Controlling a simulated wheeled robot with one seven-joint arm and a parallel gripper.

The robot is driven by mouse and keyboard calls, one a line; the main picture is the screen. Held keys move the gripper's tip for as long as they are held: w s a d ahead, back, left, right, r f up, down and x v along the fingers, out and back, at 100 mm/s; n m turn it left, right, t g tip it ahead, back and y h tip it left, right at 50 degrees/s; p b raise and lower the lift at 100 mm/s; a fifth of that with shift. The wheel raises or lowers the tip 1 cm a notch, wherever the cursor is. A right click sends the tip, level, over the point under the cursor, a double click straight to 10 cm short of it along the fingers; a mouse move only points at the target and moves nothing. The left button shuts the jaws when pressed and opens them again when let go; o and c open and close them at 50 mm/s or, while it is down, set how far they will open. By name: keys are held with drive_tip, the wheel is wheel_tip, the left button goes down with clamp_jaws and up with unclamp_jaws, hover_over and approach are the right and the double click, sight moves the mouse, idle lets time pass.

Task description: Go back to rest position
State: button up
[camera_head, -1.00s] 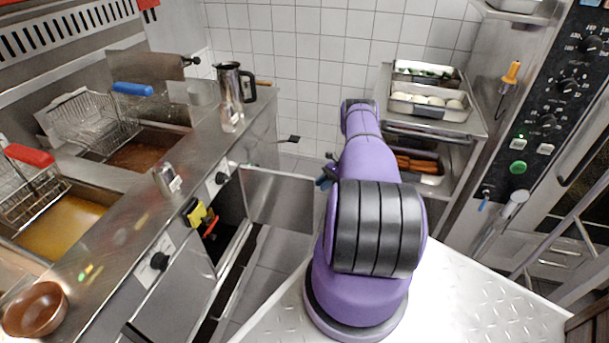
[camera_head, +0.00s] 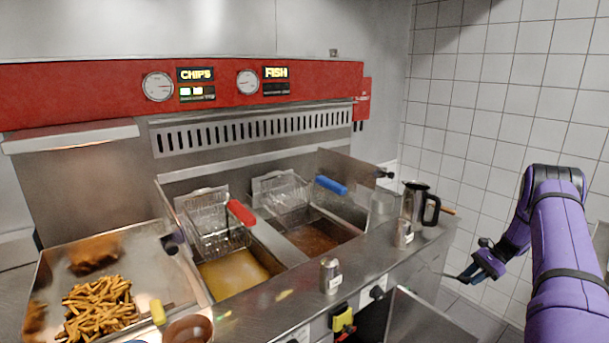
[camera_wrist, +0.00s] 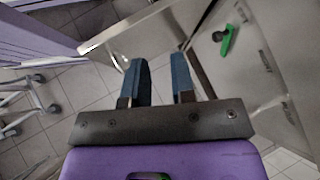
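My gripper (camera_head: 466,274) hangs at the right of the head view, in front of the counter's right end and above an open cabinet door (camera_head: 425,320). My purple arm rises at the right edge. In the wrist view, the two blue-grey fingers of my gripper (camera_wrist: 160,72) stand apart with nothing between them. Floor tiles and the open metal door (camera_wrist: 150,38) show beyond them.
The fryer holds a red-handled basket (camera_head: 212,225) and a blue-handled basket (camera_head: 285,195). A tray of chips (camera_head: 98,308) lies at the left. A steel jug (camera_head: 415,203) and metal shakers (camera_head: 330,276) stand on the counter. A green handle (camera_wrist: 226,41) shows in the wrist view.

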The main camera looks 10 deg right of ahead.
drive_tip(key=w+a+r+n+h, duration=0.1)
drive_tip(key=a+r+n+h, duration=0.1)
drive_tip(key=a+r, duration=0.6)
drive_tip(key=w+a+r+n+g+h, duration=0.1)
drive_tip(key=a+r+n, duration=0.15)
drive_tip(key=r, duration=0.85)
drive_tip(key=a+r+n+h, duration=0.2)
drive_tip(key=a+r, duration=0.5)
drive_tip(key=r, duration=0.3)
drive_tip(key=s+a+r+n+h, duration=0.25)
drive_tip(key=s+a+r, duration=0.45)
drive_tip(key=a+r, duration=0.5)
drive_tip(key=s+a+r+n+t+h, duration=0.1)
drive_tip(key=s+a+n, duration=0.3)
drive_tip(key=s, duration=0.8)
drive_tip(key=s+a+r+n+t+h, duration=0.2)
drive_tip(key=s+a+n+t, duration=0.2)
drive_tip(key=s+a, duration=0.5)
drive_tip(key=s, duration=0.4)
drive_tip(key=shift+s+a+r, duration=0.2)
drive_tip(key=shift+r, duration=0.05)
